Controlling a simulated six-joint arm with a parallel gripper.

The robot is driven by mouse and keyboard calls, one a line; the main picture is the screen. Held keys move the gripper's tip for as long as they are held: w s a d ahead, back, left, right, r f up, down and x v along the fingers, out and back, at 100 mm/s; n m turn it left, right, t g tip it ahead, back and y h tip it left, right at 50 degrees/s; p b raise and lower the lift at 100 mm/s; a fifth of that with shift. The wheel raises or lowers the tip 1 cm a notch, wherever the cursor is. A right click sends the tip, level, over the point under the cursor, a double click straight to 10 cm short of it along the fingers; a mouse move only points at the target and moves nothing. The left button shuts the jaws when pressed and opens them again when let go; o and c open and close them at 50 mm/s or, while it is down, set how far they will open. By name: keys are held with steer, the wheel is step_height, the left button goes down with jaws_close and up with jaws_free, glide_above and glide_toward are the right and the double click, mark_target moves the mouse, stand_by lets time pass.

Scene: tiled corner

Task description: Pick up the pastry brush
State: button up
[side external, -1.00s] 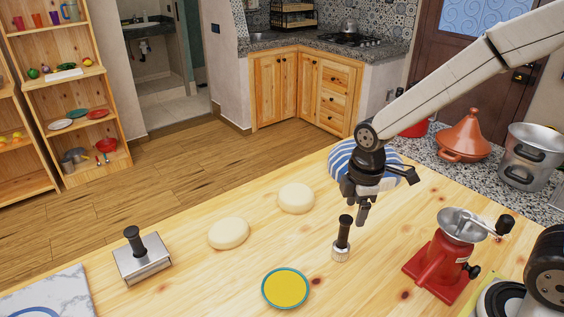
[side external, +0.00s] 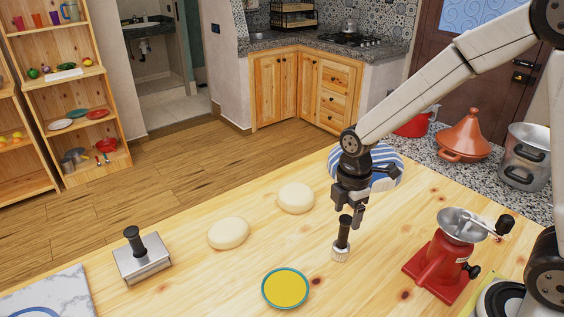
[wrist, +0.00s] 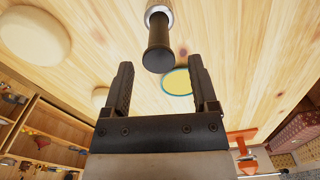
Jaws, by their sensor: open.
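The pastry brush (side external: 341,242) stands upright on the wooden table, with its black handle up and its pale bristles down. In the wrist view its black handle (wrist: 158,45) points toward my gripper, between and beyond the fingertips. My gripper (side external: 346,215) is open and empty, pointing down just above the top of the handle. In the wrist view both fingers of my gripper (wrist: 160,70) are spread apart. In the side view the fingertips are close to the handle top; I cannot tell if they touch it.
A yellow dish (side external: 285,288) with a teal rim lies in front of the brush. Dough rounds (side external: 229,233) (side external: 296,198) lie to the left. A metal press (side external: 142,259) stands farther left. A red grinder (side external: 440,265) stands to the right. A striped blue-white item (side external: 384,167) is behind my gripper.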

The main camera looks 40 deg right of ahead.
mark_target(343, 239)
steer(key=shift+f, duration=2.65)
jaws_close()
